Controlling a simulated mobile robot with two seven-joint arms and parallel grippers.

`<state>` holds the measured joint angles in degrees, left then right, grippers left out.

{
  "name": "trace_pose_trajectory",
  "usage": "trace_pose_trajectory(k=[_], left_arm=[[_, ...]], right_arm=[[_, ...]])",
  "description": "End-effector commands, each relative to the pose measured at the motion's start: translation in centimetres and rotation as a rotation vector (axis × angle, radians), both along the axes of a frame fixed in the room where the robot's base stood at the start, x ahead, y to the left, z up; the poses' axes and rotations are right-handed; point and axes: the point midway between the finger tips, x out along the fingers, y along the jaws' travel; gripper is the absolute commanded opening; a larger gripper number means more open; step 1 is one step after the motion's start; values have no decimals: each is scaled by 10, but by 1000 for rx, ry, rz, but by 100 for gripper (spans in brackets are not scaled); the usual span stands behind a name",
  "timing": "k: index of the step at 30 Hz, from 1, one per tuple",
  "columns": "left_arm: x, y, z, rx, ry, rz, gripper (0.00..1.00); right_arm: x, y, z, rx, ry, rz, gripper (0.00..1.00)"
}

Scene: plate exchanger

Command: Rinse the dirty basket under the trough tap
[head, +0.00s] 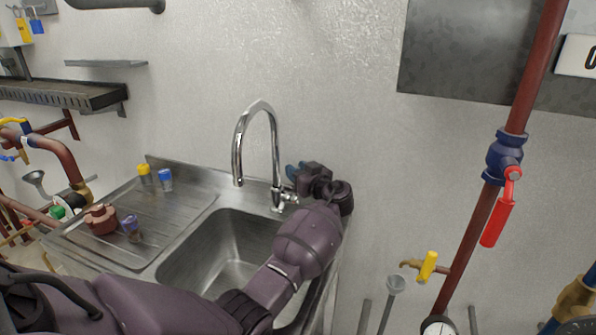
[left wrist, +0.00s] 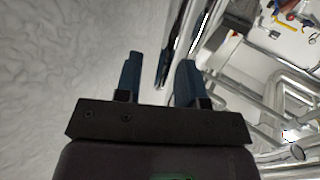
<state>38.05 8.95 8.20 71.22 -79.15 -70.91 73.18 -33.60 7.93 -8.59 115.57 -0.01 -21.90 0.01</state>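The tap (head: 258,125) is a chrome gooseneck behind the steel trough (head: 225,240), its spout over the basin. A small handle (head: 289,197) sits at its base. My left arm crosses the front of the trough, and its gripper (head: 297,171) is at the wall just right of the tap. In the left wrist view, the two blue fingers (left wrist: 158,65) stand apart, with nothing clearly held between them. I cannot clearly identify the dirty basket. A small purple-brown piece (head: 131,228) and a red-brown body (head: 101,219) stand on the drainboard. My right gripper is out of view.
A yellow-topped item (head: 145,174) and a blue-topped item (head: 166,180) stand at the drainboard's back. A red pipe (head: 500,180) with a red-handled valve and a yellow-handled valve (head: 428,266) are at the right. The visible basin floor looks empty; my arm hides part of it.

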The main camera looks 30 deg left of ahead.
Motion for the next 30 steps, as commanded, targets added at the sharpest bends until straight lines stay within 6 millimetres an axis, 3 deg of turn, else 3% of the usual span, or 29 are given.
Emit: trace_pose_trajectory(k=[1,7,15,24,30], left_arm=[[0,0,0,0,0,0,30],[0,0,0,0,0,0,0],[0,-1,-1,1,-1,0,0],[-9,-2,-8,23,-87,0,0],[-13,-3,-4,31,-125,-1,0]], right_arm=[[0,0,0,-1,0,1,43],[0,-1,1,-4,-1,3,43],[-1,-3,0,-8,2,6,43],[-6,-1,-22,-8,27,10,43],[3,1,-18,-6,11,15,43]])
